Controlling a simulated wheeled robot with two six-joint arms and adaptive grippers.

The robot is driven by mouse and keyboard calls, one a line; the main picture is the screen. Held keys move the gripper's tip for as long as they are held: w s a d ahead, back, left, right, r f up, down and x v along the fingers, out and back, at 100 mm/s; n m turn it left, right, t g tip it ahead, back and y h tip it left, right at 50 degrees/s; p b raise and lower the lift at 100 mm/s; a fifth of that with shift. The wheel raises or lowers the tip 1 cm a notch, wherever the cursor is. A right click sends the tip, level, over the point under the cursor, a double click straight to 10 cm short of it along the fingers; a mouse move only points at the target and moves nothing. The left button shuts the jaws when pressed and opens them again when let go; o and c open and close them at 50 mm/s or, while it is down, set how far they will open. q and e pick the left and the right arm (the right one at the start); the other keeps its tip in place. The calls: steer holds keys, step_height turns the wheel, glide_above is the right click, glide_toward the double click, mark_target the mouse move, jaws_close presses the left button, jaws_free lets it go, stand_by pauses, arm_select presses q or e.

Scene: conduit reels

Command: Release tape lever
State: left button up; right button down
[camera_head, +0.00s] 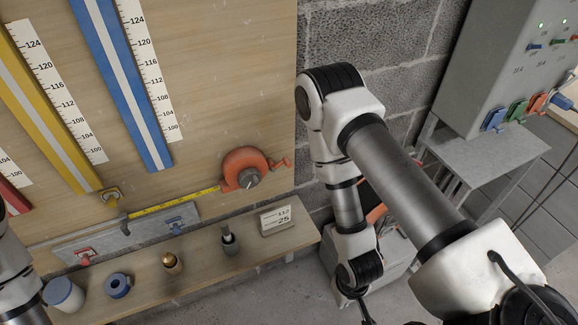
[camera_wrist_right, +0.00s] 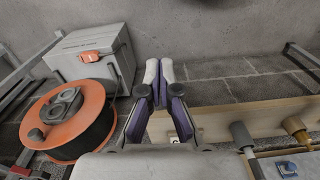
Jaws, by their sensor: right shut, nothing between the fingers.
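The orange tape case (camera_head: 245,168) is on the wooden board in the head view. Its yellow tape (camera_head: 175,201) runs out to the left, toward a small dark hook at its end. A small orange lever (camera_head: 280,163) sticks out from the right side of the case. My right gripper (camera_head: 364,313) hangs low at the bottom of the head view, below and right of the case and apart from it. In the right wrist view the fingers (camera_wrist_right: 166,80) are shut together and empty. My left arm shows at the left edge, with its gripper out of view.
A wooden shelf (camera_head: 200,262) under the board carries a card (camera_head: 276,219), a grey tool (camera_head: 229,240), a brass piece (camera_head: 172,262) and a blue ring (camera_head: 118,285). The wrist view shows an orange reel (camera_wrist_right: 92,103) and a grey box (camera_wrist_right: 117,45). A grey cabinet (camera_head: 490,60) stands right.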

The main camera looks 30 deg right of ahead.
steer(key=w+a+r+m+t+y+b, duration=0.1)
steer(key=w+r+m+t+y+b, duration=0.15)
steer(key=w+m+t, duration=0.4)
steer(key=w+a+r+m+t+y+b, duration=0.1)
steer(key=w+m+t+y+b, duration=0.2)
steer(key=w, duration=0.7)
steer(key=w+d+r+m+t+b, duration=0.3)
steer(key=d+m+t+b, duration=0.1)
steer(key=d+b, duration=0.1)
steer(key=w+d+r+m+t+h+b, duration=0.1)
steer(key=w+d+r+m+t+b, duration=0.2)
steer(key=d+b, duration=0.3)
steer(key=shift+w+d+r+m+t, duration=0.35)
steer(key=shift+w+d+r+t, duration=0.1)
steer(key=shift+d+r+t, duration=0.4)
steer(key=shift+d+f+h, duration=0.1)
steer(key=shift+f+h, duration=0.05)
steer(key=shift+h, duration=0.1)
steer(key=w+a+r+b, duration=0.1)
steer(key=w+a+b, duration=0.2)
steer(key=w+a, duration=0.3)
steer(key=shift+d+r+x, duration=0.2)
steer(key=shift+d+x, duration=0.2)
steer(key=shift+x, duration=1.5)
